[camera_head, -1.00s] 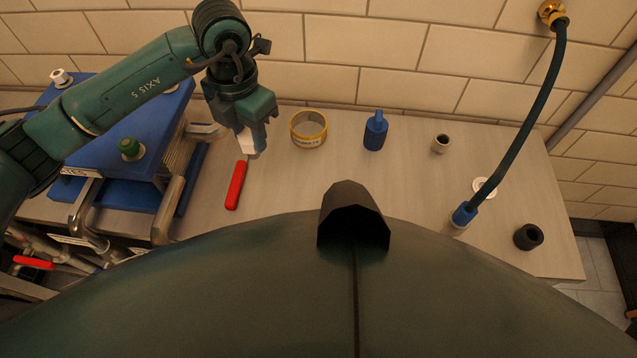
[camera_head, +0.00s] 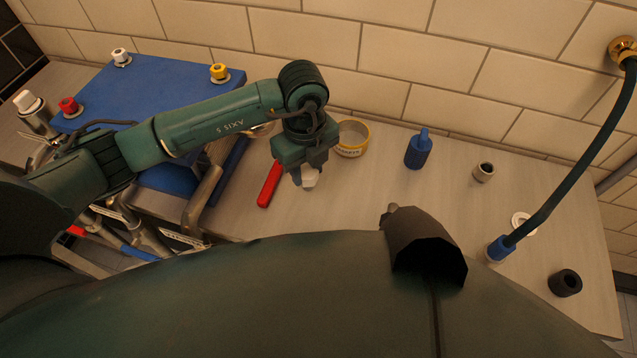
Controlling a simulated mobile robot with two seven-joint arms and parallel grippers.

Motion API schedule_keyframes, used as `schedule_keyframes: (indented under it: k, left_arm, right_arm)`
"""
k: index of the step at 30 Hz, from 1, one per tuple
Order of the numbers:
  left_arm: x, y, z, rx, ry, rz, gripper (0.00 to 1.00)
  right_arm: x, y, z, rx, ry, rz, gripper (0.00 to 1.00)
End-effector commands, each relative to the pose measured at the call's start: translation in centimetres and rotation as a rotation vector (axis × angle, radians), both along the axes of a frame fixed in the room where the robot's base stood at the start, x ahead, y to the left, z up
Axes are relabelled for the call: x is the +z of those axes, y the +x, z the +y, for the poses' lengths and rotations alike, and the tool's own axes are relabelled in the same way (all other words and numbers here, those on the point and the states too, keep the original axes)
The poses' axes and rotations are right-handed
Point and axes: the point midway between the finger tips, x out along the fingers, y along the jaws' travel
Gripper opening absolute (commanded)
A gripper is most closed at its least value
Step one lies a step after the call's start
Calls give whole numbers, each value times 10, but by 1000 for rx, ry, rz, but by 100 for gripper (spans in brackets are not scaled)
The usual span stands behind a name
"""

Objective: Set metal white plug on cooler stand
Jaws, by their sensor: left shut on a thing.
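My left gripper (camera_head: 306,178) is shut on a small white and grey metal plug (camera_head: 309,180). It holds the plug near the worktop, just right of a red-handled tool. The gripper body hides the plug's upper part. The blue-plated cooler stand (camera_head: 165,72) is at the left. A white-topped fitting (camera_head: 121,57), a yellow one (camera_head: 219,72) and a red one (camera_head: 69,106) sit on its top. A white-capped metal pipe end (camera_head: 28,102) is at its far left. My left arm crosses in front of the stand and hides part of it. My right gripper is out of view.
On the pale worktop (camera_head: 390,205) are the red handle (camera_head: 269,185), a yellow tape roll (camera_head: 352,138), a blue bottle (camera_head: 418,150), a small grey cup (camera_head: 484,172) and a black ring (camera_head: 565,283). A hose (camera_head: 571,165) comes down at right. The tiled wall bounds the back.

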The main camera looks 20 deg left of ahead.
Motion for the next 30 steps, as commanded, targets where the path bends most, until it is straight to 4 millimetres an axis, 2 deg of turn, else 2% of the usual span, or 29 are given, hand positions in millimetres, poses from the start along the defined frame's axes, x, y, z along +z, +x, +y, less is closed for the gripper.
schedule_keyframes:
  k: [1,7,13,24,25,30]
  left_arm:
    - [-7,0,0,0,0,1,1]
    - [-23,0,0,-1,1,1,1]
    - [-50,0,0,-2,0,0,1]
    - [-55,0,0,-3,0,0,1]
    - [-55,0,0,-3,0,0,34]
    - [-54,0,0,-3,0,0,48]
  right_arm:
    - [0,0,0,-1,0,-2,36]
    - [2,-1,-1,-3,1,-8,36]
    - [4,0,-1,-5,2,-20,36]
    - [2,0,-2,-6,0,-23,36]
    - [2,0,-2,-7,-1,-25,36]
    - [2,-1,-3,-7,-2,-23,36]
